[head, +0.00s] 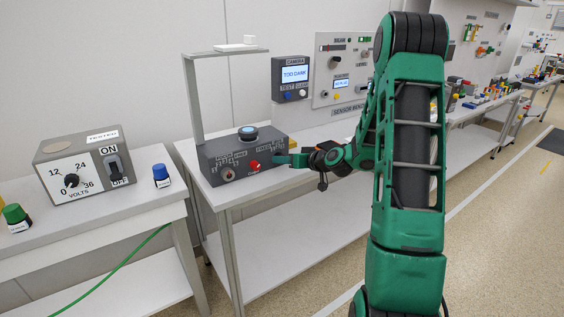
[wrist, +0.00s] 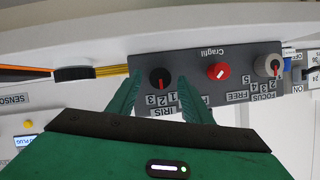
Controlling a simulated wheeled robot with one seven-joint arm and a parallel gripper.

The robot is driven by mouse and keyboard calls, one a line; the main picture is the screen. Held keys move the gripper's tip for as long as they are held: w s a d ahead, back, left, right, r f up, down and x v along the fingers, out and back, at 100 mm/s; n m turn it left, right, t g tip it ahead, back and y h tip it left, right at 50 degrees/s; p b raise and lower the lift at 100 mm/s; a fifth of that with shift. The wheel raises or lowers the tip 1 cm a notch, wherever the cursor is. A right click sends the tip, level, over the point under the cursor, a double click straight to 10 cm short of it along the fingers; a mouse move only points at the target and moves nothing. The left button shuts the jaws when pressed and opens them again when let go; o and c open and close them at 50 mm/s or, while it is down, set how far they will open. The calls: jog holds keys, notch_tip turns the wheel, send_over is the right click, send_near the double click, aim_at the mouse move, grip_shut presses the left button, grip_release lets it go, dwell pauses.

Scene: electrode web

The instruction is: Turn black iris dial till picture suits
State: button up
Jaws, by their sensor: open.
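The black iris dial (wrist: 160,78) shows in the wrist view on a grey panel, above the word IRIS and small numbers. Its red mark points down toward the numbers; the exact one is unclear. My gripper (wrist: 160,84) is open, with one green finger on each side of the dial. I cannot tell whether the fingers touch it. In the head view my gripper (head: 283,160) is at the right end of the grey box (head: 208,161) and hides the dial. The camera screen (head: 294,74) on the wall reads TOO DARK.
A red knob (head: 254,165) and a grey focus knob (head: 228,174) sit on the same panel. A volts box (head: 85,165) stands on the left bench.

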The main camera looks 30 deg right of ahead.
jog(key=shift+w+a+f, duration=0.1)
jog(key=shift+w+f, duration=0.15)
jog(key=shift+w, duration=0.4)
jog(key=c, duration=1.1)
jog(key=shift+o, duration=0.2)
jog(key=shift+m+y, duration=0.6)
jog(key=shift+m, duration=0.2)
jog(key=shift+d+f+m+t+y, duration=0.15)
jog(key=shift+m+y, duration=0.25)
jog(key=shift+m, duration=0.25)
jog(key=shift+d+m+t+y, duration=0.15)
jog(key=shift+m+y, duration=0.25)
jog(key=shift+m, duration=0.25)
